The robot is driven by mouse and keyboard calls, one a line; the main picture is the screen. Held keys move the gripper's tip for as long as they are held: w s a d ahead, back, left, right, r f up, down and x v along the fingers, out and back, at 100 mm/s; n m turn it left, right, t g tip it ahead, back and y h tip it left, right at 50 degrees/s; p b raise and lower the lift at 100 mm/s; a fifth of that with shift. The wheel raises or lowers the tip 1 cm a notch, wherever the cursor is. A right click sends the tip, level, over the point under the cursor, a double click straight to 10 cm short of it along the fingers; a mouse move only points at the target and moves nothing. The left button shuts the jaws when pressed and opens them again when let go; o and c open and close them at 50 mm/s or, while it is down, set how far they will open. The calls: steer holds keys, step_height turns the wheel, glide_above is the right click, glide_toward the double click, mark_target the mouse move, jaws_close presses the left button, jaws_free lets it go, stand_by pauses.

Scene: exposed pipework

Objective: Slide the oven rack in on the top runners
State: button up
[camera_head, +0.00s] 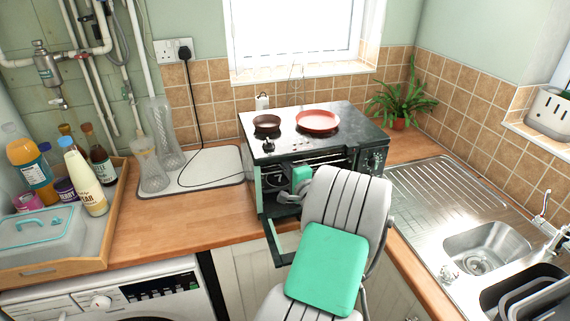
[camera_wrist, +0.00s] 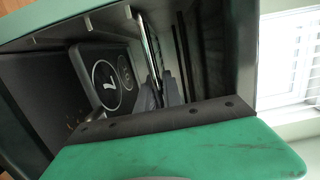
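The compact oven (camera_head: 340,128) stands on the wooden counter with its front open and its door (camera_head: 282,246) hanging down. Thin metal bars, apparently the oven rack (camera_head: 318,162), show at the upper part of the opening. In the wrist view a shiny rod (camera_wrist: 150,45) runs into the dark cavity, beside ridged runners (camera_wrist: 190,60) on a side wall. My gripper is at the oven mouth, largely hidden behind my arm in the head view. Grey finger parts (camera_wrist: 168,95) show beyond my green wrist housing. Whether they hold the rack is unclear.
A dark pan (camera_head: 267,122) and a red pan (camera_head: 317,121) sit on the oven's top. A plant (camera_head: 401,105) and the sink (camera_head: 484,246) are to the right. A tray (camera_head: 118,215) of bottles and glass vases (camera_head: 163,135) stand left. Counter left of the oven is partly clear.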

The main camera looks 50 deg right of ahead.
steer(key=o, duration=0.4)
steer(key=shift+o, duration=0.2)
steer(key=shift+s+f, duration=0.1)
steer(key=shift+s, duration=0.25)
steer(key=b+v, duration=0.2)
steer(key=v, duration=0.5)
steer(key=shift+a, duration=0.2)
